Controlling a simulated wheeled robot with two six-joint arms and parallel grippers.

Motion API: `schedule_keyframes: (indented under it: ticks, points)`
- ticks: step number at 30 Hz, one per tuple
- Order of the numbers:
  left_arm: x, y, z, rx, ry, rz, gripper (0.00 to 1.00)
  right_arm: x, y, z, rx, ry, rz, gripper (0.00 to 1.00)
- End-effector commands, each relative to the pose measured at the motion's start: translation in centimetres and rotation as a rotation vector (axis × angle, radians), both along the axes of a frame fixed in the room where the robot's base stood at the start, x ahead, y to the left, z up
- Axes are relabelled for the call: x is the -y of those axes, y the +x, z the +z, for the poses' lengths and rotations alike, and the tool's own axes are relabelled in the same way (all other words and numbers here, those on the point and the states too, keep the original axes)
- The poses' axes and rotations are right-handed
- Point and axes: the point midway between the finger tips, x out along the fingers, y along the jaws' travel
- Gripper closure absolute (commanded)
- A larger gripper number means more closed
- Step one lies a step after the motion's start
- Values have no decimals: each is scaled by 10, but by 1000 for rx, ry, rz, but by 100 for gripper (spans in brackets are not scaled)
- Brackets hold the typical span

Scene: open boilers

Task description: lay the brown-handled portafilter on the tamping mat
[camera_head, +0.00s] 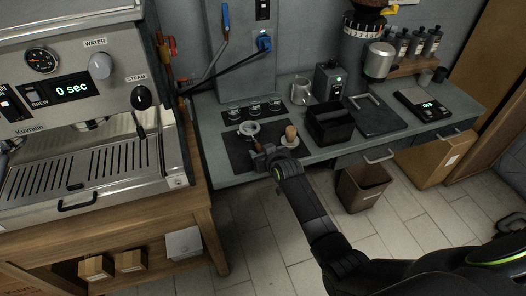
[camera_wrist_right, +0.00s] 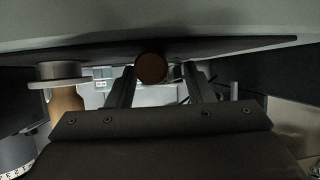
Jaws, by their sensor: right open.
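The portafilter (camera_head: 249,128) lies on the dark tamping mat (camera_head: 236,153), its round metal head toward the back and its handle toward my right gripper (camera_head: 267,158). The handle's round brown end (camera_wrist_right: 151,68) shows between the spread fingers of my right gripper (camera_wrist_right: 159,82) in the right wrist view. The gripper is open around the handle end; I cannot tell whether a finger touches it. The gripper partly hides the handle in the head view. My left gripper is not in view.
A tamper with a wooden handle (camera_head: 291,132) stands just right of the portafilter and also shows in the right wrist view (camera_wrist_right: 66,102). A black knock box (camera_head: 330,125) stands further right. The espresso machine (camera_head: 80,120) is at left. Open floor lies in front.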

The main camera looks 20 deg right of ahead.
Motion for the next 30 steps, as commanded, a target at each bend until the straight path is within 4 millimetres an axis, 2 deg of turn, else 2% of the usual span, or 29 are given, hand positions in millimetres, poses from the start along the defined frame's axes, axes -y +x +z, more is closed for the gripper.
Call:
schedule_keyframes:
  ticks: [8, 30]
  points:
    - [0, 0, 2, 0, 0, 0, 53, 1, -13, 8, 3, 1, 0, 53]
    - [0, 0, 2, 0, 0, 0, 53, 14, -112, 60, 7, 3, -1, 53]
